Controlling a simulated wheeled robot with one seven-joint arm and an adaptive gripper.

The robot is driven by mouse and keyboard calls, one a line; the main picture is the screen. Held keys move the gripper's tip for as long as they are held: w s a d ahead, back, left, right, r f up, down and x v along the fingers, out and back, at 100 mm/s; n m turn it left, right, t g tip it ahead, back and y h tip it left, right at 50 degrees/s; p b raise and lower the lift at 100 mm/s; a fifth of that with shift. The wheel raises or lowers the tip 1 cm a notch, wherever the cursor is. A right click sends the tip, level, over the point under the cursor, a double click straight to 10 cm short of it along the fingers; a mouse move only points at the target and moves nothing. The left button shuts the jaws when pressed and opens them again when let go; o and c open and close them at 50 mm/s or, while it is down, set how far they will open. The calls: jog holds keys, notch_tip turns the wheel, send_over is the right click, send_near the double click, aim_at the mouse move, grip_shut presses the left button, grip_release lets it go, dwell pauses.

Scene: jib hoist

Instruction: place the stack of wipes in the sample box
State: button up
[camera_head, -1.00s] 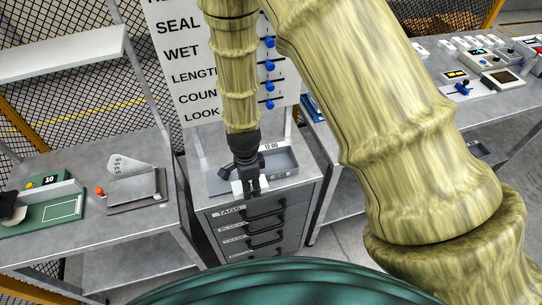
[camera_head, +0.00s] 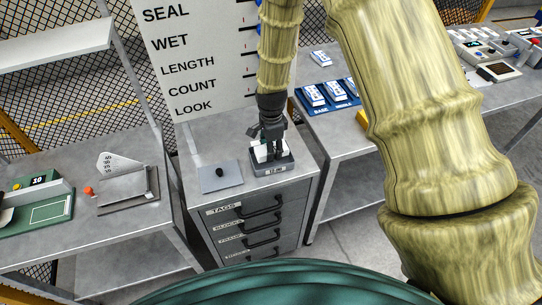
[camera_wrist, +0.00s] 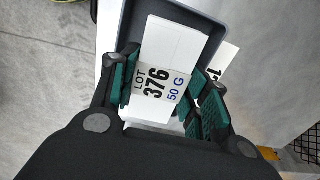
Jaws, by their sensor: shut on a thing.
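The stack of wipes (camera_wrist: 165,65) is white, with a printed band reading LOT 376 50 G. In the wrist view it sits between my gripper's green pads (camera_wrist: 160,88), which are shut on it. The grey sample box (camera_head: 272,167) stands on the drawer cabinet, and its dark rim (camera_wrist: 208,18) shows around the far end of the stack. In the head view my gripper (camera_head: 270,147) is right over the box, with white showing at the box's opening (camera_head: 260,153). I cannot tell whether the stack touches the floor of the box.
A flat grey plate with a black knob (camera_head: 220,177) lies left of the box on the cabinet top (camera_head: 215,143). A white printed card (camera_wrist: 220,65) is beside the box. A blue tray (camera_head: 327,98) with several white packs is on the right bench. The sign board (camera_head: 195,60) stands behind.

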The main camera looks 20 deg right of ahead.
jog(key=shift+f+b, duration=1.2)
jog(key=shift+f, duration=0.5)
jog(key=shift+s+f, duration=0.1)
jog(key=shift+f, duration=0.05)
jog(key=o, duration=0.8)
jog(key=shift+c, duration=0.2)
jog(key=shift+r, duration=0.2)
jog(key=shift+r+b, duration=1.9)
jog(key=shift+r, duration=4.05)
